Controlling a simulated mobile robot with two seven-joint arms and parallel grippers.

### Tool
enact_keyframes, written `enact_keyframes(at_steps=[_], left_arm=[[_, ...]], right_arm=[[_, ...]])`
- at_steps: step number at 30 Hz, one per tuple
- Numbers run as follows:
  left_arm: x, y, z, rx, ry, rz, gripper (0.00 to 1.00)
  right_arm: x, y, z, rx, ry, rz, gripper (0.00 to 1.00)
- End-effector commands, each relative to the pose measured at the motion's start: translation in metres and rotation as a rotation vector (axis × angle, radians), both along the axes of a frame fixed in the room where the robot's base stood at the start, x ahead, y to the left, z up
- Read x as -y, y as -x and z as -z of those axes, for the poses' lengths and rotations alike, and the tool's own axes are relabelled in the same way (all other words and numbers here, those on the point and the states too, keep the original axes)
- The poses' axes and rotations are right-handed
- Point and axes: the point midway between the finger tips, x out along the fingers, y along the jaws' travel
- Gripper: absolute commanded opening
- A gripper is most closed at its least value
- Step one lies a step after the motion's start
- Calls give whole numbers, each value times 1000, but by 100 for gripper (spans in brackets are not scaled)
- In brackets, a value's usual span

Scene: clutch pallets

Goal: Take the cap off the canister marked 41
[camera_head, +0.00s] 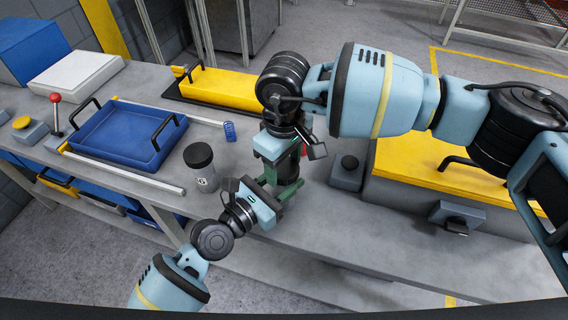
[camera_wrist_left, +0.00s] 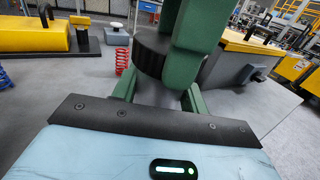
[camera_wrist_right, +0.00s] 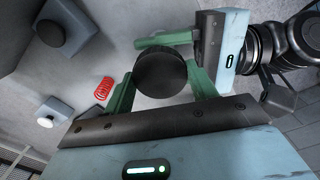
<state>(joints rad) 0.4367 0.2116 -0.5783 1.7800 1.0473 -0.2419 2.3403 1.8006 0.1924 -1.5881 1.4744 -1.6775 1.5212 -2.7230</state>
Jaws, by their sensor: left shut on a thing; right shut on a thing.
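A canister stands between my two grippers, mostly hidden by them in the head view. Its grey body (camera_wrist_left: 157,93) shows in the left wrist view, with a ribbed black cap (camera_wrist_left: 149,58) on top. The cap's round top (camera_wrist_right: 160,75) also shows in the right wrist view. My left gripper (camera_head: 281,182) is shut on the body, low down. My right gripper (camera_head: 288,164) is shut on the cap from above. The held canister's mark is hidden. Another grey canister (camera_head: 206,180) with a black cap stands to the left; its mark is too small to read surely.
A blue tray (camera_head: 115,148) with black handles and a pale bar (camera_head: 125,172) lie to the left. A blue spring (camera_head: 230,131) stands near the second canister. A red spring (camera_wrist_right: 103,88) stands near the held canister. A grey block with a black knob (camera_head: 349,162) is at right.

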Motion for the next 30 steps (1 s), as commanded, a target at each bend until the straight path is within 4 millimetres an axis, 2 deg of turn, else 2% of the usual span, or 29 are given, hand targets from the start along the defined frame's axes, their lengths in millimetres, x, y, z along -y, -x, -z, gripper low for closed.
enact_keyframes(at_steps=[12, 23, 30], left_arm=[[0, 0, 0, 0, -1, -1, 0], [0, 0, 0, 0, -1, 0, 0], [0, 0, 0, 0, -1, 0, 0]], right_arm=[[0, 0, -12, 1, -1, 0, 30], [0, 0, -14, 1, -1, 0, 30], [0, 0, -35, 3, -2, -1, 30]])
